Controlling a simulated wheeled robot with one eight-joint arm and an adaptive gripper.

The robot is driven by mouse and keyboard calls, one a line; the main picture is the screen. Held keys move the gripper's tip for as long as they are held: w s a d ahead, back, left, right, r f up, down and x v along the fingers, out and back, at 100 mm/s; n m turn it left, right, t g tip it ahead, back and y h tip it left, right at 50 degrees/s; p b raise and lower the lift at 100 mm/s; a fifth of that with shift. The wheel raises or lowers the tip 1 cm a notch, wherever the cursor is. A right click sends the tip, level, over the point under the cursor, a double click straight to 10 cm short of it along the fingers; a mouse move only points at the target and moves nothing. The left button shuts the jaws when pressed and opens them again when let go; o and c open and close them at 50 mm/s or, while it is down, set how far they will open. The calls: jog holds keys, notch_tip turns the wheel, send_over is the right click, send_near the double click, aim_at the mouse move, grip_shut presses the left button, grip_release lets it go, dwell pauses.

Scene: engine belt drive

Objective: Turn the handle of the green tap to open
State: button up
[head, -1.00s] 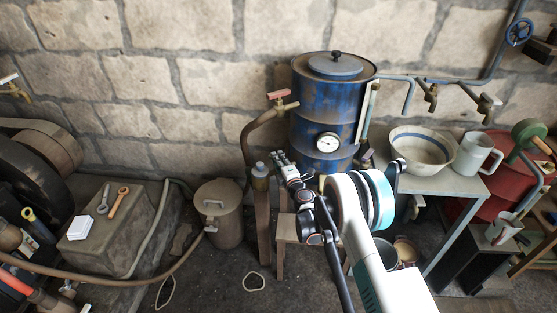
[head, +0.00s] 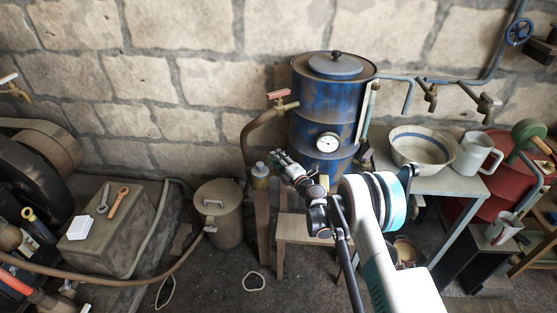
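I cannot make out a tap that is clearly green. A tap with a red handle (head: 278,94) sits on a pipe left of the blue drum (head: 310,95). Two brass taps, one at the left (head: 431,96) and one at the right (head: 487,104), hang from the wall pipe. A green round part (head: 528,132) stands by the red drum (head: 483,175) at the right. My gripper (head: 283,164) is in front of the blue drum's lower part, below the red-handled tap and apart from it. Its fingers are too small to tell open from shut.
A table (head: 465,186) at the right bears a bowl (head: 421,150) and a jug (head: 477,154). A small bottle (head: 260,170) stands on a post just left of my gripper. A wooden stool (head: 288,237) is below it. A lidded can (head: 221,222) stands left.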

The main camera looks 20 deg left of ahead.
dwell(0.3)
jog(key=v, duration=1.2)
jog(key=shift+w, duration=0.1)
